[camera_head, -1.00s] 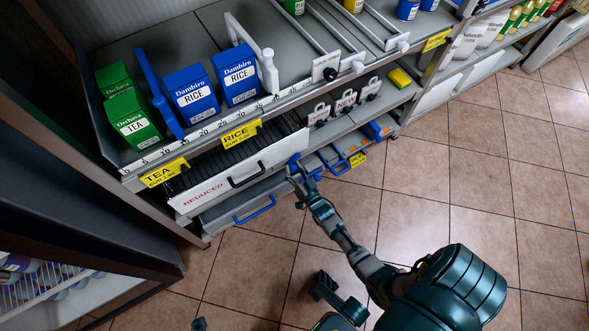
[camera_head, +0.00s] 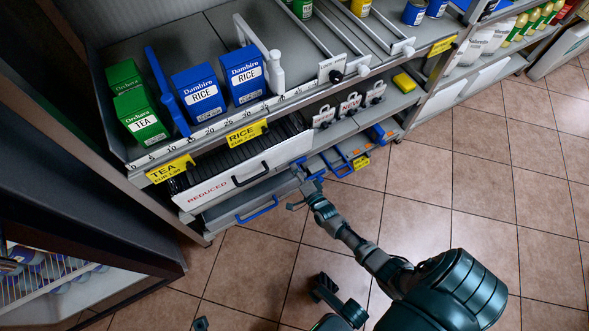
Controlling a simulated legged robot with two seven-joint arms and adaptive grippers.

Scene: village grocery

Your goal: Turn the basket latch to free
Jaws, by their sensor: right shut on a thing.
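My right gripper (camera_head: 301,178) is at the front of the lower shelf, just right of the white drawer marked REDUCED (camera_head: 238,180). It is shut on a small blue part, which looks like the basket latch (camera_head: 314,167). The fingers cover part of it, so its exact angle cannot be told. A blue handle (camera_head: 258,210) shows on the lower basket front to the left. Another blue handle (camera_head: 340,163) is just right of the gripper.
Green tea boxes (camera_head: 140,117) and blue rice boxes (camera_head: 198,94) stand on the shelf above. White tagged hooks (camera_head: 349,105) and a yellow sponge-like item (camera_head: 404,82) are to the right. A dark cabinet (camera_head: 80,210) stands at the left. The tiled floor (camera_head: 450,200) is open.

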